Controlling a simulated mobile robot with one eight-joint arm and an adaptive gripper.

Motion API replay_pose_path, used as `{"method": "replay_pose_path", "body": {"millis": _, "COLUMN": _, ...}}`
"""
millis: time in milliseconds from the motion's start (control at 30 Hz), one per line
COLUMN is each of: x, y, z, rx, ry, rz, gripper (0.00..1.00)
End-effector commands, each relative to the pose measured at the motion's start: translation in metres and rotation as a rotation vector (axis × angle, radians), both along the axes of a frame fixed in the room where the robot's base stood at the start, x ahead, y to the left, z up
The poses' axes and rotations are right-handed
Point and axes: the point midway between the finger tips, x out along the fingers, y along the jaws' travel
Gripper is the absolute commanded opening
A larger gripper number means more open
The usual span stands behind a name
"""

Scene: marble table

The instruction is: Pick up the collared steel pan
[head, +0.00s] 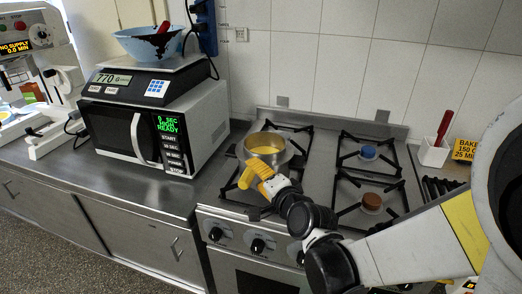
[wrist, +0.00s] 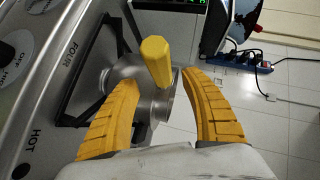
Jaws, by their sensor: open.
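The steel pan (head: 282,159) stands on the left side of the stove, on a rear-left burner grate, with a yellow inside or contents. In the wrist view the steel pan (wrist: 126,74) lies ahead of my gripper, with a yellow handle (wrist: 157,62) pointing toward me. My gripper (head: 255,174) has yellow fingers and is at the pan's near side in the head view. In the wrist view my gripper (wrist: 160,82) is open, with the handle between its spread fingers and no clear contact. The handle is hard to separate from the fingers in the head view.
A microwave (head: 155,125) bearing a scale (head: 145,82) and a blue bowl (head: 150,42) stands left of the stove. A white holder (head: 432,153) stands at right.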

Motion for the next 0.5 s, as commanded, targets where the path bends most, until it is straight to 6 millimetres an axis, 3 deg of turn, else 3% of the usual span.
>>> {"method": "replay_pose_path", "body": {"millis": 233, "x": 0.035, "y": 0.013, "z": -0.008, "rx": -0.001, "ry": 0.000, "rz": 0.000, "gripper": 0.54}}
{"method": "replay_pose_path", "body": {"millis": 500, "x": 0.042, "y": 0.015, "z": -0.008, "rx": -0.001, "ry": 0.000, "rz": 0.000, "gripper": 0.54}}
